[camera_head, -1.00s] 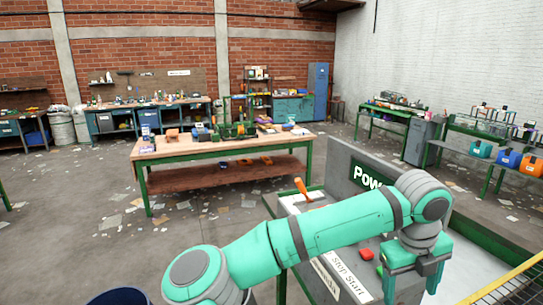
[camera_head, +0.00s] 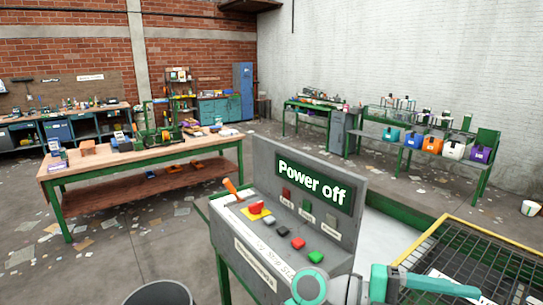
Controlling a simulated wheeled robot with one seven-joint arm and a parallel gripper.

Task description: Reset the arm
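My arm shows at the bottom right in teal and grey, low in front of the control panel (camera_head: 262,160). A teal part of it points right over the wire-mesh frame. My gripper's fingers cannot be made out, so I cannot tell whether it is open or shut. The panel's screen (camera_head: 314,186) reads "Power off". On the sloping top are an orange-handled lever (camera_head: 231,187), a red button on a yellow base (camera_head: 256,209), and red (camera_head: 298,243) and green (camera_head: 315,257) buttons.
A yellow-edged wire-mesh frame (camera_head: 455,240) stands at the lower right. A dark bin (camera_head: 160,291) is at the bottom left. A wooden workbench (camera_head: 110,165) with tools stands behind to the left. Shelving with coloured boxes (camera_head: 432,142) is at the right. Open floor lies between them.

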